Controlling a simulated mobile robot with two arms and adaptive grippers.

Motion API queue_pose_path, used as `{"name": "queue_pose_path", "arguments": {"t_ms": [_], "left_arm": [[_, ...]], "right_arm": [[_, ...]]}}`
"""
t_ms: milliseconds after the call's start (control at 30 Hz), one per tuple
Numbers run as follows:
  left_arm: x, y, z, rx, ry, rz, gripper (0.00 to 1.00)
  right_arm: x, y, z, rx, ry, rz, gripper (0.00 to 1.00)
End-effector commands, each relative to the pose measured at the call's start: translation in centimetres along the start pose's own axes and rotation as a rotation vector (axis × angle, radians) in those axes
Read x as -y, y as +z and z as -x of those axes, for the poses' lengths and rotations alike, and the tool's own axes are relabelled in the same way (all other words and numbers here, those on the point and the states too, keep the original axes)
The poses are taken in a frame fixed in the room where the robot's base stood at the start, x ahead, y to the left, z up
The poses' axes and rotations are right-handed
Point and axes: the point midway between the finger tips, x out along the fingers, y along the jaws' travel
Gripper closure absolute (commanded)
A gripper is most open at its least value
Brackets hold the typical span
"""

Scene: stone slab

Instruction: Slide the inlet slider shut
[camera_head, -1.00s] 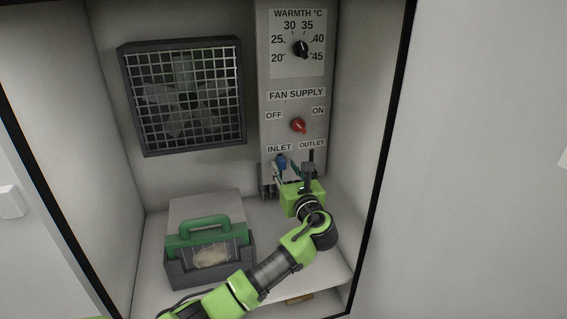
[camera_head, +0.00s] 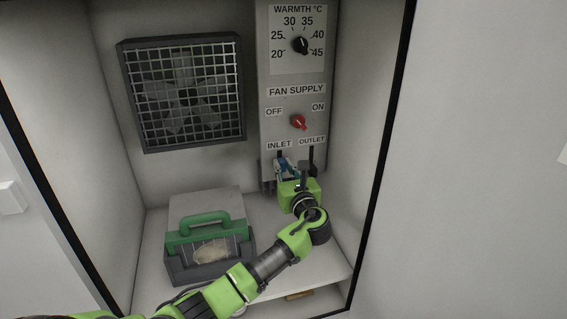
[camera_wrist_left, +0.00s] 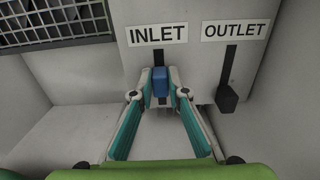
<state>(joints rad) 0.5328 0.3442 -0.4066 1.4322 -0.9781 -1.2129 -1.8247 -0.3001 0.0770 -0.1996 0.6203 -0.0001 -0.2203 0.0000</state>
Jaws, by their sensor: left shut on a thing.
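The inlet slider has a blue knob (camera_wrist_left: 160,82) in a dark vertical slot under the INLET label (camera_wrist_left: 157,33). My left gripper (camera_wrist_left: 160,84) has its two teal-lined fingers closed around the blue knob. In the head view, my left gripper (camera_head: 284,168) is at the lower part of the inlet slot, and its fingers mostly hide the knob. Dark slot shows above the knob. My right gripper is not in view.
The black outlet slider (camera_wrist_left: 227,98) sits low in its slot, just right of my gripper. A red fan switch (camera_head: 298,122) and a warmth dial (camera_head: 300,45) are above. A grey box with a green handle (camera_head: 204,222) stands on the cabinet floor at left.

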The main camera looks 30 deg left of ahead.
Motion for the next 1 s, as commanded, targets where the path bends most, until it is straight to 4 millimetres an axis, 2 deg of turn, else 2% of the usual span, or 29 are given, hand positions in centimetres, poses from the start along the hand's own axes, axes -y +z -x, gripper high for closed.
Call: {"name": "queue_pose_path", "arguments": {"t_ms": [33, 200, 533, 567, 600, 1000], "left_arm": [[0.0, -1.7, 0.1, -0.004, 0.000, -0.006, 1.00], [0.0, -4.2, 0.1, -0.002, 0.000, -0.002, 1.00], [0.0, -4.7, 0.1, -0.006, -0.001, -0.003, 1.00], [0.0, -4.7, 0.1, -0.006, -0.001, -0.003, 0.80], [0.0, -4.8, 0.1, -0.007, -0.001, -0.003, 0.70], [0.0, -4.5, 0.4, -0.002, -0.001, -0.001, 0.68]], "right_arm": [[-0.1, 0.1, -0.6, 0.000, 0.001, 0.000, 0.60], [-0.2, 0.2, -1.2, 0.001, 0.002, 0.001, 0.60], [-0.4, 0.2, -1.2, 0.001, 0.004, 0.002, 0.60], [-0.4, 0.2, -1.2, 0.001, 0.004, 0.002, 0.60], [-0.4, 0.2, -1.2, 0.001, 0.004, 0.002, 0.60], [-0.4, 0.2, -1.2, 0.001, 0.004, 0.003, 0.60]]}}
